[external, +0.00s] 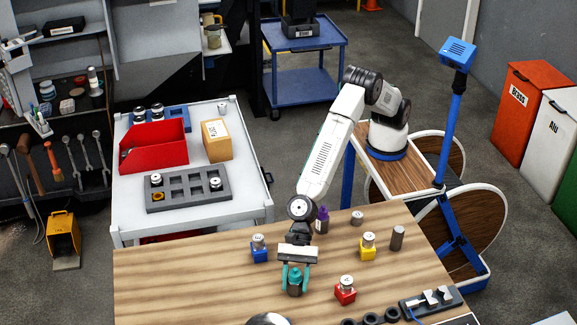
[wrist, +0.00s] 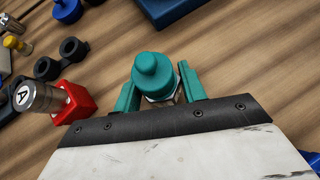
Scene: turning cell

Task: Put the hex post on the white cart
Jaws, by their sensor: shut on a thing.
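The hex post (external: 295,285) appears to be the piece between my teal fingers, over the front of the wooden table. In the wrist view the hex post (wrist: 153,75) shows a teal stepped round top over a pale, angular metal part; its lower end is hidden. My gripper (external: 295,279) is shut on it, a finger on each side, as the wrist view of my gripper (wrist: 162,92) shows. I cannot tell whether it touches the table. The white cart (external: 246,188) stands at the left, beyond the table.
The cart holds a red bin (external: 155,146), a cardboard box (external: 217,140) and a grey slotted tray (external: 188,188).

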